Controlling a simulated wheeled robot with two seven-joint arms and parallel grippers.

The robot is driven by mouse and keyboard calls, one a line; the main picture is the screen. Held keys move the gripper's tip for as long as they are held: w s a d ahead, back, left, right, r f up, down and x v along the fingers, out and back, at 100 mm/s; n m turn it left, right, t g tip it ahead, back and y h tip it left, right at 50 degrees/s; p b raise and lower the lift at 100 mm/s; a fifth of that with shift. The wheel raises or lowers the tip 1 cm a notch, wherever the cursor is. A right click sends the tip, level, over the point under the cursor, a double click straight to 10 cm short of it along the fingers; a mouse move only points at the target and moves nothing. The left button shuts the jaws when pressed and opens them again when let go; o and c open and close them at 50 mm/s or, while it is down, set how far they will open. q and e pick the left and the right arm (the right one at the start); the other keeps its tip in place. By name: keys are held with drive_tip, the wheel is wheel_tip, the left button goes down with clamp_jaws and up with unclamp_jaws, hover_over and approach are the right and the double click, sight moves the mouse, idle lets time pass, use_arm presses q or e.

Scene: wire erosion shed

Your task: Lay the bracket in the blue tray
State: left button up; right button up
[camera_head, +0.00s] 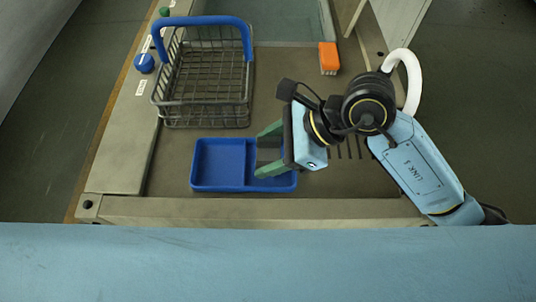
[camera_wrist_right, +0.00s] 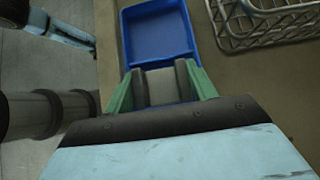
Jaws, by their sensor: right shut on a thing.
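The blue tray (camera_head: 222,166) lies on the grey bench near its front edge. It has a divider, and its left compartment looks empty. My right gripper (camera_head: 268,150) reaches in from the right over the tray's right part, its green fingers apart around a grey piece, which I take for the bracket (camera_wrist_right: 162,87). The bracket is mostly hidden between the fingers, and its shape is hard to tell. In the right wrist view the tray (camera_wrist_right: 158,34) lies just beyond the fingertips. I cannot tell whether the bracket touches the tray. My left gripper is not in view.
A wire basket (camera_head: 206,122) with a blue handle stands behind the tray. An orange block (camera_head: 328,57) lies at the back right. A blue knob (camera_head: 144,63) sits on the left panel. A raised front rail (camera_head: 250,211) runs along the bench edge.

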sight(274, 156)
wheel_tip(274, 156, down, 2)
drive_tip(key=shift+f, duration=0.25)
use_arm(q)
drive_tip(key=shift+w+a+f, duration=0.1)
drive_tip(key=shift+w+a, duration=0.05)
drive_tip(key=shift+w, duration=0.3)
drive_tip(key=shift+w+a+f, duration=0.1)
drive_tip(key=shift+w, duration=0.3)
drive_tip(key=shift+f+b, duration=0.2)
drive_tip(key=shift+b, duration=0.2)
use_arm(e)
drive_tip(key=shift+f, duration=0.25)
drive_tip(key=o, duration=1.2)
drive_tip(key=shift+c, duration=0.2)
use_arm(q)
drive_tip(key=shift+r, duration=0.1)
